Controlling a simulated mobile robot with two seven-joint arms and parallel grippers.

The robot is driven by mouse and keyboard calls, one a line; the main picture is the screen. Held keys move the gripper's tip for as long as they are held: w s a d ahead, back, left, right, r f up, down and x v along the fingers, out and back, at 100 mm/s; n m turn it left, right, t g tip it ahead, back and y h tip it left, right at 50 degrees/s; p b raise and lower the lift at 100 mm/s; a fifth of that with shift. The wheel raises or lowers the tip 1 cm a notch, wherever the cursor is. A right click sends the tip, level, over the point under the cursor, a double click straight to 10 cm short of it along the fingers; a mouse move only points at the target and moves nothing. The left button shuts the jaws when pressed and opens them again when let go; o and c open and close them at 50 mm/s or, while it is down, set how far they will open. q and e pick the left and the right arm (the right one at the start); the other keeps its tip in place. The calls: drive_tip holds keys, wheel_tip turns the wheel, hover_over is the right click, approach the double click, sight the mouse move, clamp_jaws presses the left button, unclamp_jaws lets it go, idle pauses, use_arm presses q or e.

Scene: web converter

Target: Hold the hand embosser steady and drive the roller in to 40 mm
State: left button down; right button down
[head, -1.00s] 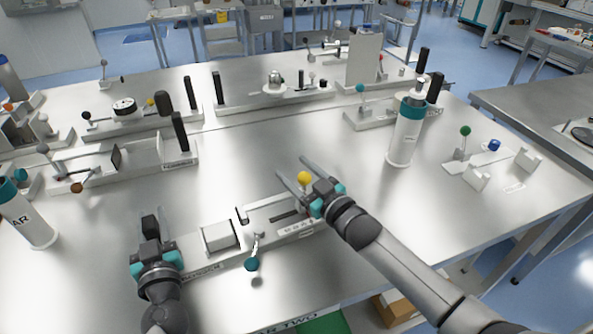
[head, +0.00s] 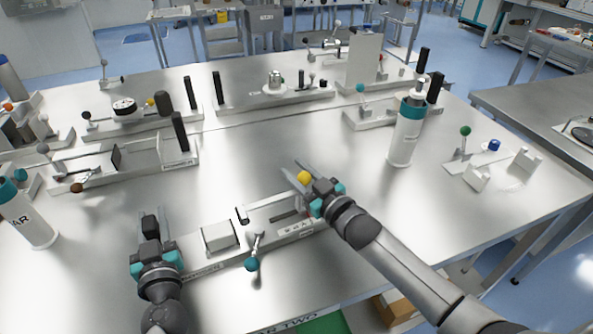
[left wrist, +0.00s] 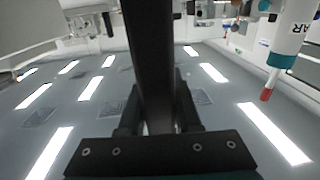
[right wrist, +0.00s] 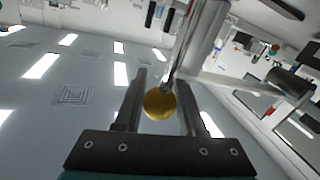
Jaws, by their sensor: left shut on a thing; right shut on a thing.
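The hand embosser (head: 278,236) is a long light-metal device near the table's front edge, with a pale block, a slotted right section and a small counter whose digits I cannot read. My left gripper (head: 150,225) is shut on the black upright handle (head: 150,221) at its left end. That handle fills the gap between the fingers in the left wrist view (left wrist: 150,60). My right gripper (head: 299,173) is shut around the yellow ball knob (head: 304,177) at the right end. The knob sits between the fingers in the right wrist view (right wrist: 159,104). The roller itself is not clear to see.
A teal-tipped lever (head: 252,264) sticks out at the embosser's front. A white bottle with a teal collar (head: 404,138) stands to the right, another (head: 33,220) to the left. Several similar metal devices line the back. The table middle is clear.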

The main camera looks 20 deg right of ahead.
use_arm(q)
drive_tip(key=shift+s+f, duration=0.2)
drive_tip(key=shift+f, duration=0.4)
idle(0.3)
use_arm(e)
drive_tip(key=shift+s+a, duration=0.15)
drive_tip(key=shift+a, duration=0.9)
drive_tip(key=shift+s+a, duration=0.15)
drive_tip(key=shift+a, duration=0.9)
drive_tip(key=c, duration=0.5)
unclamp_jaws()
drive_tip(key=shift+d, duration=0.1)
drive_tip(key=v, duration=1.2)
use_arm(q)
drive_tip(key=shift+r+p, duration=0.3)
drive_tip(key=shift+p, duration=0.25)
use_arm(e)
drive_tip(key=shift+w+r, duration=0.1)
drive_tip(key=shift+r, duration=0.4)
